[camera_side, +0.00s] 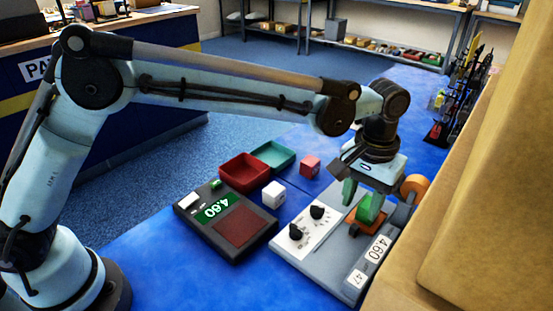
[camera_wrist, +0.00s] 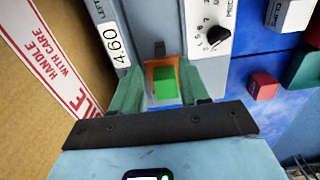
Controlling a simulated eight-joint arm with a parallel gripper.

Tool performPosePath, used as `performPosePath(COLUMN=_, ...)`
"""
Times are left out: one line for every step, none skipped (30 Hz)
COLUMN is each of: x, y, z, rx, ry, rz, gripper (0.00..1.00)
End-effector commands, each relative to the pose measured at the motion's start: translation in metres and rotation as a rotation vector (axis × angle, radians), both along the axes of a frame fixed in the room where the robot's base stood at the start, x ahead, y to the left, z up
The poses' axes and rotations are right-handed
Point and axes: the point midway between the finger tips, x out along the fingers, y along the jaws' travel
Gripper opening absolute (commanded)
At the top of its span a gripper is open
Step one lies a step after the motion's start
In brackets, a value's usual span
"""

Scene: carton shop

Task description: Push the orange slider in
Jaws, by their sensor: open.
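The orange slider (camera_side: 354,222) appears as an orange piece set in the grey panel unit (camera_side: 330,278), with a bright green block (camera_side: 368,209) on or in it. In the wrist view the orange slider (camera_wrist: 152,66) borders the green block (camera_wrist: 165,88). My gripper (camera_side: 368,200) points down over the panel unit. Its green fingers are open, one on each side of the green block; it also shows in the wrist view (camera_wrist: 164,78). I cannot tell whether the fingers touch the block. The fingers partly hide the slider.
A large cardboard carton (camera_side: 500,200) stands close at the right. Black knobs (camera_side: 317,212) rise from the panel unit. A scale (camera_side: 225,222), white cube (camera_side: 273,194), red cube (camera_side: 310,167), red bin (camera_side: 244,172) and teal bin (camera_side: 272,156) lie left and behind. An orange disc (camera_side: 415,187) is near my gripper.

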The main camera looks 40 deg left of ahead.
Motion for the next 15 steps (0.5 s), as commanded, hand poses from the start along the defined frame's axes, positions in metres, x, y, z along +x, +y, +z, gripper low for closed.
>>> performPosePath(x=0.0, y=0.0, z=0.011, rx=0.0, ry=0.0, rz=0.0, gripper=0.45)
performPosePath(x=0.0, y=0.0, z=0.017, rx=0.0, ry=0.0, rz=0.0, gripper=0.45)
performPosePath(x=0.0, y=0.0, z=0.024, rx=0.0, ry=0.0, rz=0.0, gripper=0.45)
performPosePath(x=0.0, y=0.0, z=0.029, rx=0.0, ry=0.0, rz=0.0, gripper=0.45)
performPosePath(x=0.0, y=0.0, z=0.033, rx=0.0, ry=0.0, rz=0.0, gripper=0.45)
performPosePath(x=0.0, y=0.0, z=0.039, rx=0.0, ry=0.0, rz=0.0, gripper=0.45)
performPosePath(x=0.0, y=0.0, z=0.043, rx=0.0, ry=0.0, rz=0.0, gripper=0.45)
performPosePath(x=0.0, y=0.0, z=0.046, rx=0.0, ry=0.0, rz=0.0, gripper=0.45)
performPosePath(x=0.0, y=0.0, z=0.05, rx=0.0, ry=0.0, rz=0.0, gripper=0.45)
performPosePath(x=0.0, y=0.0, z=0.053, rx=0.0, ry=0.0, rz=0.0, gripper=0.45)
performPosePath(x=0.0, y=0.0, z=0.055, rx=0.0, ry=0.0, rz=0.0, gripper=0.45)
performPosePath(x=0.0, y=0.0, z=0.057, rx=0.0, ry=0.0, rz=0.0, gripper=0.45)
performPosePath(x=0.0, y=0.0, z=0.059, rx=0.0, ry=0.0, rz=0.0, gripper=0.45)
performPosePath(x=0.0, y=0.0, z=0.06, rx=0.0, ry=0.0, rz=0.0, gripper=0.45)
performPosePath(x=0.0, y=0.0, z=0.061, rx=0.0, ry=0.0, rz=0.0, gripper=0.45)
